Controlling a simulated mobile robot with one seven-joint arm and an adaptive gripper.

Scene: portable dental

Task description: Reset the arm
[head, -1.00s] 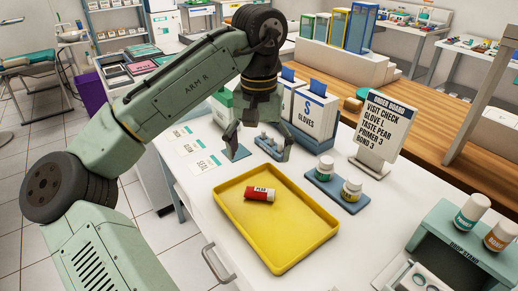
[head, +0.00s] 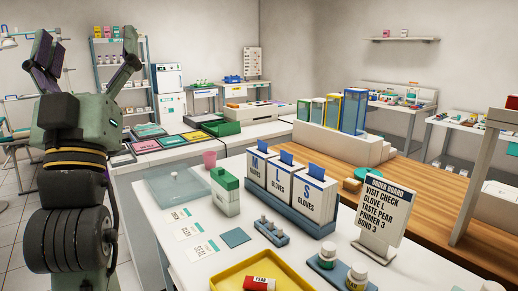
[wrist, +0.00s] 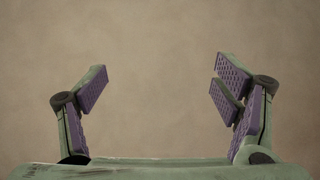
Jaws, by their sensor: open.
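My gripper (head: 88,62) is raised at the left of the head view, pointing up, with its two fingers spread apart and nothing between them. In the wrist view my gripper (wrist: 160,90) is also open and empty, facing a plain, blurred wall. My arm is folded upright at the left, clear of the white counter (head: 190,262).
Glove boxes (head: 290,185), a green-capped bottle (head: 225,190), a small vial rack (head: 270,231) and two jars (head: 327,254) stand on the counter. An order board (head: 383,212) stands at the right. A pink cup (head: 209,160) is further back. Air around my gripper looks clear.

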